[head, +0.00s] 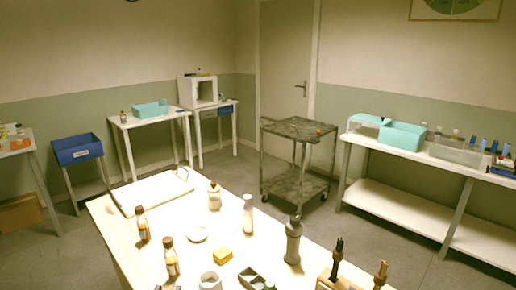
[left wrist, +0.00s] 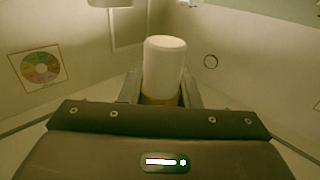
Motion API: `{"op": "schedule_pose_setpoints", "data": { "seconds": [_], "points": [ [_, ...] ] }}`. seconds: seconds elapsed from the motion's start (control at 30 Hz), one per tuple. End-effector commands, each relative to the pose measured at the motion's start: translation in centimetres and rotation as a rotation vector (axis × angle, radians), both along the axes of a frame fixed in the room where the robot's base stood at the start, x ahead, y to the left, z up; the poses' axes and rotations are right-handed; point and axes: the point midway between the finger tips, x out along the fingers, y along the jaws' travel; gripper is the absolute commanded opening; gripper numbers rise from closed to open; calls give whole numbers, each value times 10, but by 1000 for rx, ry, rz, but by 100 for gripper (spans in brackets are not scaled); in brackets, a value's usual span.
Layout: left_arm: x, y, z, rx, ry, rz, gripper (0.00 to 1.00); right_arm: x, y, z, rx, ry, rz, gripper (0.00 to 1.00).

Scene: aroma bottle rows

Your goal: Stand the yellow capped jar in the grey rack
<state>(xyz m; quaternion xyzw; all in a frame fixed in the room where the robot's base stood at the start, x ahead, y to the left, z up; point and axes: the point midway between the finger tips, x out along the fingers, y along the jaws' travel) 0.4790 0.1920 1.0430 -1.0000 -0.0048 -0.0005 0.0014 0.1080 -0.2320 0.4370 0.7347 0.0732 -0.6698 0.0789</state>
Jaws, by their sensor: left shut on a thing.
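My left gripper (left wrist: 162,95) is shut on the jar (left wrist: 164,68) in the left wrist view. The jar has a pale, rounded cylindrical top and a yellow-brown band low down between the fingers. Its lower part is hidden by the gripper body. A small dark grey divided holder (head: 251,277), which may be the grey rack, stands at the near edge of the white table. The bottom of the picture partly cuts it off. My right gripper is not in view.
The table's far left part is fairly clear.

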Motion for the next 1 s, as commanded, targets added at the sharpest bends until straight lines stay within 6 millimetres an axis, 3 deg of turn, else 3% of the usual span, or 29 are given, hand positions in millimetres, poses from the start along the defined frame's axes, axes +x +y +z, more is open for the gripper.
{"op": "schedule_pose_setpoints", "data": {
  "seconds": [0.27, 0.47, 0.7, 1.0],
  "points": [
    [-2, 0, -1, -4, -2, -5, 8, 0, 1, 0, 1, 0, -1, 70],
    [26, -2, 22, -1, -11, 43, 8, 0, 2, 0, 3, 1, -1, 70],
    [79, -23, 79, -7, -8, 82, 8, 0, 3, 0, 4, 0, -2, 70],
    [114, -61, 148, -8, -1, 35, 8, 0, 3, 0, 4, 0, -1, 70]
  ]
}}
